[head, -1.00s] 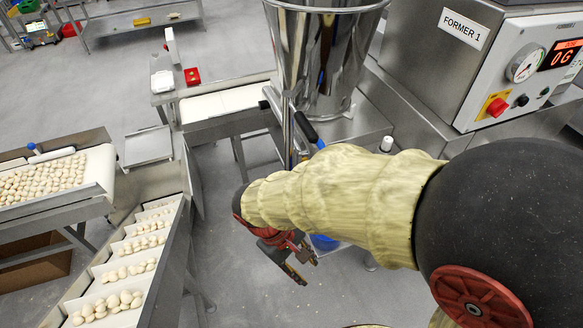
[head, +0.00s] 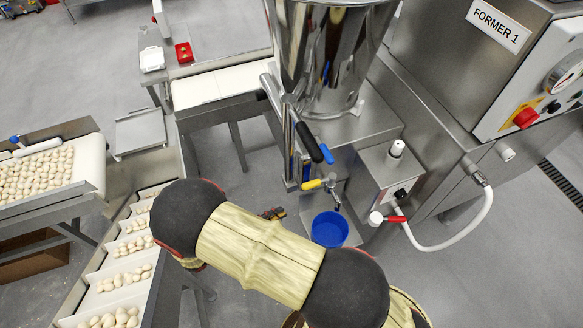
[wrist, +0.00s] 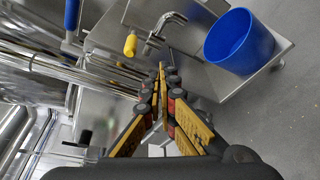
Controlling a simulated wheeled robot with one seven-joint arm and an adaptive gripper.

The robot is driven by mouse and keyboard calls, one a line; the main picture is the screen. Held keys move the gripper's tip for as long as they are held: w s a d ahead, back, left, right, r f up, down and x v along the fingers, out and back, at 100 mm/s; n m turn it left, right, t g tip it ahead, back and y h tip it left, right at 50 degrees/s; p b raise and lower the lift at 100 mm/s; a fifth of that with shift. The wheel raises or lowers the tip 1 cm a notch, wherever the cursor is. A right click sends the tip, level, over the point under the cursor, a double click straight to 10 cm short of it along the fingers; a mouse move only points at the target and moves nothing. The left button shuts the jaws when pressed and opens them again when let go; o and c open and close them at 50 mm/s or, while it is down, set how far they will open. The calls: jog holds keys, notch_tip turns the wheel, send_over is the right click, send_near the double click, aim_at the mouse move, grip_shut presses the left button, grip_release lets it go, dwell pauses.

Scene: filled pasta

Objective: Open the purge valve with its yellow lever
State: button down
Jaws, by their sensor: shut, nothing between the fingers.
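The yellow lever (head: 312,184) sticks out to the left of the purge valve (head: 334,188), a small metal tap low on the machine below the steel hopper. The yellow lever also shows in the wrist view (wrist: 130,45), beside the bent metal spout (wrist: 166,28). My gripper (head: 272,213) shows only in part in the head view, beyond my arm and lower left of the lever. In the wrist view my gripper (wrist: 161,72) is shut and empty, its fingertips together. They are apart from the lever, which lies up and left of them there.
A blue bucket (head: 329,229) stands on a metal shelf below the valve. Blue (head: 326,153) and black (head: 308,142) handles project above the lever. A red-handled valve with a white hose (head: 455,244) is to the right. Pasta conveyor trays (head: 124,275) run along the left.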

jog(key=w+r+m, duration=0.1)
jog(key=w+a+r+m+t, duration=0.1)
jog(key=w+a+r, duration=0.1)
jog(key=r, duration=0.1)
jog(key=shift+w+m+t, duration=0.25)
jog(key=shift+m+t, duration=0.15)
jog(key=shift+d, duration=0.1)
jog(key=x, duration=0.9)
jog(key=shift+w+d+r, duration=0.2)
jog(key=shift+d+r, duration=0.05)
jog(key=shift+d, duration=0.1)
jog(key=shift+s+b, duration=0.1)
jog(key=shift+b, duration=0.2)
